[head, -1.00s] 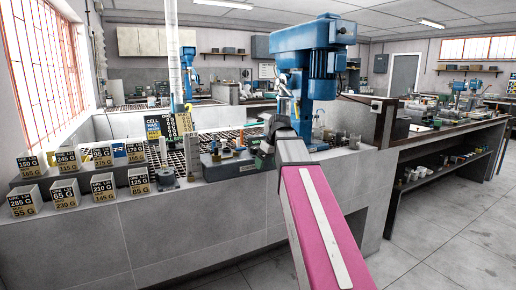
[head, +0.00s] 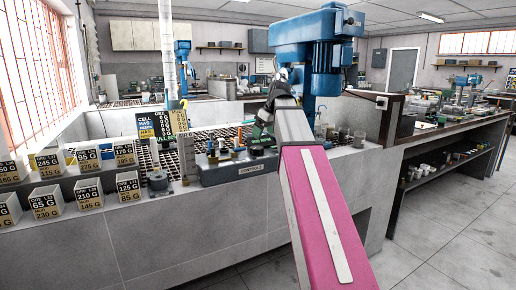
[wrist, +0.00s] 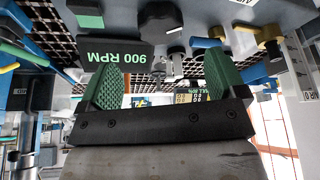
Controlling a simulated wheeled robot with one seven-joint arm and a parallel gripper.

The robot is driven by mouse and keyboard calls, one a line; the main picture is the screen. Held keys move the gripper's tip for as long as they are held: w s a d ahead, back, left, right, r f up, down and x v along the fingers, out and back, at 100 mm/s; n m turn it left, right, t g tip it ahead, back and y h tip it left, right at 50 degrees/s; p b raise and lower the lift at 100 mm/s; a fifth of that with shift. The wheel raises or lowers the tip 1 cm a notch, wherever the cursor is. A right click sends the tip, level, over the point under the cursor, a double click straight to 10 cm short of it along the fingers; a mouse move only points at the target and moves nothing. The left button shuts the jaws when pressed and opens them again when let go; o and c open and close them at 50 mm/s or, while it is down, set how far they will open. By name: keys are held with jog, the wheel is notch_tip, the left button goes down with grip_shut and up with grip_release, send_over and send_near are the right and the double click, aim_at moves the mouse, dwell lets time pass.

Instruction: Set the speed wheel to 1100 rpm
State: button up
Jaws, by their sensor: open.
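In the wrist view a black display (wrist: 120,56) reads 900 RPM in green. Beside it is a dark round knob (wrist: 158,20) that looks like the speed wheel, though I cannot be sure. My gripper (wrist: 158,72) has green ridged fingers spread apart with nothing between them, with the display and knob beyond the fingers. In the head view the grey control panel (head: 238,170) sits on the front ledge, with the display (head: 257,151) at its right end. My wrist is above the panel's right end, and my arm hides part of what is behind.
The blue flotation machine (head: 320,50) stands just behind my arm. Several labelled sample boxes (head: 88,193) stand on the ledge at left. Small levers with blue and yellow handles (wrist: 270,32) are close by in the wrist view.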

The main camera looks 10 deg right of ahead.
aim_at(258, 148)
jog(key=x, duration=0.8)
jog(key=shift+a, duration=0.1)
jog(key=c, duration=0.9)
